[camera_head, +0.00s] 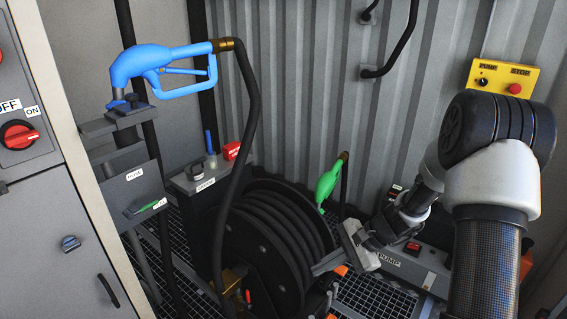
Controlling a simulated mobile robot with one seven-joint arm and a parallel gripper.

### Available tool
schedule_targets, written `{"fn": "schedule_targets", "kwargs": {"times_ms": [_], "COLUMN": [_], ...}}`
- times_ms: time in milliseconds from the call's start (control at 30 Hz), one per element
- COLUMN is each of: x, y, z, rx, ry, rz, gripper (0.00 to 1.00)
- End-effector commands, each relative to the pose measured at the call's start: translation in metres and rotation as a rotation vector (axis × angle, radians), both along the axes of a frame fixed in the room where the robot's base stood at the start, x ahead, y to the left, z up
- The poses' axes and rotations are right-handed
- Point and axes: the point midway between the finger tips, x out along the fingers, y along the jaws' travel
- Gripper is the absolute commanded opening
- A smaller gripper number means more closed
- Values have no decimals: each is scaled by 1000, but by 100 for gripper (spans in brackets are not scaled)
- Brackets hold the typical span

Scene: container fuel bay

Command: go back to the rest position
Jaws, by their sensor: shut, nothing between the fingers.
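My gripper (324,265) is in the lower middle, in front of the right side of the hose reel (270,243). Its fingers point left and are shut, with nothing seen between them. My arm rises at the right, bends at the elbow, and reaches down and left. A blue nozzle (150,62) sits at the upper left on a grey holder (118,120). A green nozzle (326,186) stands behind and above my gripper, apart from it in the picture. Whether the fingers touch the reel cannot be told.
A pump box (408,266) is behind my wrist. A yellow pump panel (502,78) is on the corrugated wall (330,70). A black hose (247,120) hangs from the blue nozzle. A cabinet with a red switch (20,135) stands left. Grating (375,297) covers the floor.

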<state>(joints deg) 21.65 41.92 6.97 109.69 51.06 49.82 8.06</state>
Motion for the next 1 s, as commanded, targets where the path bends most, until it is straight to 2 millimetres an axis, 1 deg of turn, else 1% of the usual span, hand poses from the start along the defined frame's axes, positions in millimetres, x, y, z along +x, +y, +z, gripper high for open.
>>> {"fn": "schedule_targets", "kwargs": {"times_ms": [33, 67, 100, 167, 200, 267, 300, 367, 400, 500, 600, 700, 800, 1000], "x": [-6, -12, -19, -32, -41, -56, -67, -83, -95, -123, -149, -169, -185, -210], "y": [2, 3, 3, 4, 4, 4, 4, 2, 1, -4, -10, -16, -22, -33], "z": [31, 45, 64, 90, 107, 131, 146, 168, 181, 210, 231, 245, 255, 269], "rx": [-55, -86, -127, -190, -232, -296, -339, -404, -448, -560, -660, -739, -805, -920], "ry": [-57, -84, -121, -176, -212, -265, -301, -355, -390, -476, -551, -608, -656, -736], "rz": [73, 113, 168, 246, 297, 371, 418, 487, 532, 634, 717, 776, 821, 889], "gripper": [0, 0, 0, 0, 0, 0, 0, 0, 0, 0, 0, 0, 0, 0]}}
